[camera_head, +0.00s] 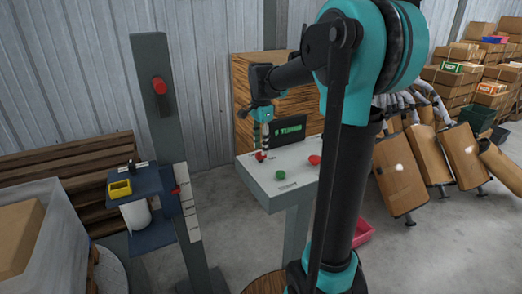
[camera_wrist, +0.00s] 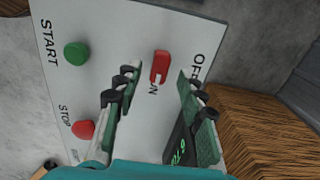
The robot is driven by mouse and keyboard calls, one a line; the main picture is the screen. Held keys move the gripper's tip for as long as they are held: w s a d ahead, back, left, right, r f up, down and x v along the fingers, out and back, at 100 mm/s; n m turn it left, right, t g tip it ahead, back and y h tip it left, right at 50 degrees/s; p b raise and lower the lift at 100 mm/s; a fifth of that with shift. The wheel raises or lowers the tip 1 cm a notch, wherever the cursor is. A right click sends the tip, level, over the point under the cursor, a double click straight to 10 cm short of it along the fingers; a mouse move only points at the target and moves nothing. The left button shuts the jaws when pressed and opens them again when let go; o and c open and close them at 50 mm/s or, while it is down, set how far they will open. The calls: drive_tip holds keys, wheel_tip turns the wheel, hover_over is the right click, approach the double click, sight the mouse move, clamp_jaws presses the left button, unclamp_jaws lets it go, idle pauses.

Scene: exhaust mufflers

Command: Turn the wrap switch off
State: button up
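The wrap switch is a small red lever (camera_wrist: 160,67) on a light grey control panel (camera_wrist: 112,30). In the wrist view the word OFF is to its right and ON is just below it, partly hidden by a finger. I cannot tell which position it is set to. My gripper (camera_wrist: 157,84) is open, one finger on each side of the switch in the picture, with nothing between the pads; contact is not clear. In the head view my gripper (camera_head: 261,135) points down over the panel's far left corner, above the red switch (camera_head: 260,156).
The panel also has a green START button (camera_wrist: 76,54) and a red STOP button (camera_wrist: 83,129). A dark screen with green letters (camera_head: 290,131) stands at the panel's back edge. A grey post with a red button (camera_head: 159,85) stands left. Cardboard boxes (camera_head: 470,75) are stacked right.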

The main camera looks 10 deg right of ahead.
sight(261, 157)
drive_tip(key=shift+f, duration=1.1)
clamp_jaws()
